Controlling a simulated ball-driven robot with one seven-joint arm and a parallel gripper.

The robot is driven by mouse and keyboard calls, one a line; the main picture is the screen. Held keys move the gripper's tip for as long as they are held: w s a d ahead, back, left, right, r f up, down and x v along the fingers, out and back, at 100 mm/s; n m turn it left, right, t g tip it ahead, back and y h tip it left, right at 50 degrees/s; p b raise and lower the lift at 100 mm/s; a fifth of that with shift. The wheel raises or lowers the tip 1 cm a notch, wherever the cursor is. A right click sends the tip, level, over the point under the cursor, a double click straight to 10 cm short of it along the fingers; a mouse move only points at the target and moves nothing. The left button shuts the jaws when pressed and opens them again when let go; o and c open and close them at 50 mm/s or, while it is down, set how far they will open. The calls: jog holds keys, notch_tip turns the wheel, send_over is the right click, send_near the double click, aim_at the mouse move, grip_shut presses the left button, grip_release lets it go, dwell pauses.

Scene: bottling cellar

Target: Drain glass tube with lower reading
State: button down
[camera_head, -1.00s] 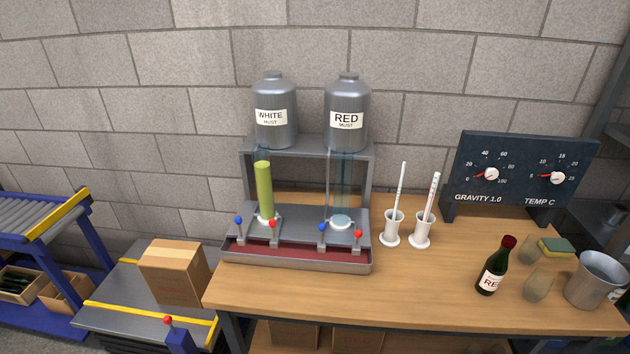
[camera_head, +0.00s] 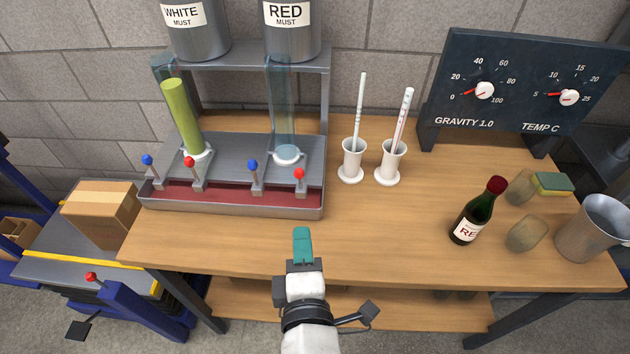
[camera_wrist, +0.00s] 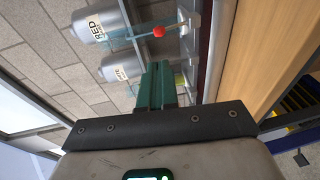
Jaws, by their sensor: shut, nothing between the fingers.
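The left glass tube (camera_head: 183,118), under the WHITE MUST tank (camera_head: 193,30), holds yellow-green liquid. The right glass tube (camera_head: 281,105), under the RED MUST tank (camera_head: 292,28), looks empty. Each tube has a blue and a red lever in front: left blue (camera_head: 147,160), left red (camera_head: 189,162), right blue (camera_head: 253,165), right red (camera_head: 299,174). My gripper (camera_head: 302,244) is shut and empty over the table's front part, in front of the drip tray (camera_head: 235,203). The wrist view shows the shut fingers (camera_wrist: 156,85), a red lever knob (camera_wrist: 158,31) and the RED tank (camera_wrist: 97,25).
Two white cups (camera_head: 352,170) (camera_head: 390,172) hold a hydrometer and a thermometer. The gauge panel (camera_head: 520,90) reads near 0 gravity and about 5 on temperature. A red-wine bottle (camera_head: 474,215), a sponge (camera_head: 553,183) and a metal jug (camera_head: 592,228) stand right. Table centre is clear.

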aim_at(301, 172)
jog(key=w, duration=0.4)
jog(key=w+a+f+p, duration=0.1)
jog(key=w, duration=0.8)
jog(key=shift+a+f, duration=0.15)
jog(key=shift+f, duration=0.2)
jog(key=shift+p, duration=0.3)
jog(key=shift+w+r+p, duration=0.15)
jog(key=shift+r+p, duration=0.25)
jog(key=shift+p, duration=0.45)
jog(key=shift+w+r+g+p, duration=0.2)
jog(key=shift+g+p, duration=0.3)
jog(key=shift+p, duration=0.6)
jog(key=shift+w+p, duration=0.25)
jog(key=shift+p, duration=0.35)
jog(key=shift+w, duration=0.4)
jog(key=shift+s, duration=0.1)
